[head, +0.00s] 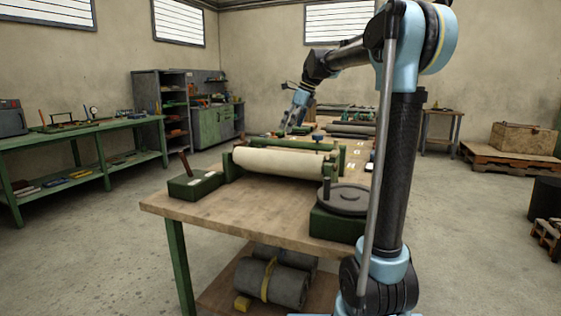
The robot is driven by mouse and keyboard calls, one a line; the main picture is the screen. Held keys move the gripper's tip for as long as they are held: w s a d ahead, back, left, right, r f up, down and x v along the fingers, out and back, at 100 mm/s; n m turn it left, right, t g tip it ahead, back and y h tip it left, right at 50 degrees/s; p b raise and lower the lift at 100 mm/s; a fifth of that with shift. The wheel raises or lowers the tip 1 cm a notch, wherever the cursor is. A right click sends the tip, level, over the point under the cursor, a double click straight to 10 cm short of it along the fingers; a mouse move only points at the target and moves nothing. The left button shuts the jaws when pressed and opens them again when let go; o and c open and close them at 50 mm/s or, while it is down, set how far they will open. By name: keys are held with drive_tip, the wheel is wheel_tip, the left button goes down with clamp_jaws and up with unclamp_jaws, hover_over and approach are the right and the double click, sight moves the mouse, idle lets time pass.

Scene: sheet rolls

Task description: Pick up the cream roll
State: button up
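The cream roll (278,162) lies sideways across the wooden table (205,212), between dark green end supports (231,166). Its right end is partly covered by the support and a grey round plate in front. My arm reaches out over the table. My gripper (284,130) points down beyond the cream roll as seen here, apart from it in the picture. It is small and dark, and I cannot tell whether its fingers are open or shut.
A green box (196,184) with an upright handle stands left of the roll. A grey round plate on a green base (344,199) stands at the front right. Dark rolls (270,283) lie on the shelf below. The table's front left corner is bare.

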approach(278, 161)
drive_tip(key=w+f, duration=0.1)
drive_tip(key=w+a+f, duration=0.1)
drive_tip(key=w+f, duration=0.1)
drive_tip(key=w+a+f, duration=0.1)
drive_tip(key=w+f, duration=0.1)
drive_tip(key=shift+w+f, duration=0.25)
drive_tip(key=shift+x, duration=2.95)
drive_tip(key=shift+s+d, duration=0.1)
drive_tip(key=shift+c, duration=0.4)
drive_tip(key=c, duration=2.1)
drive_tip(key=shift+r, duration=0.15)
wheel_tip(278, 161, up, 18)
drive_tip(key=shift+f, duration=0.15)
drive_tip(key=shift+d, duration=0.1)
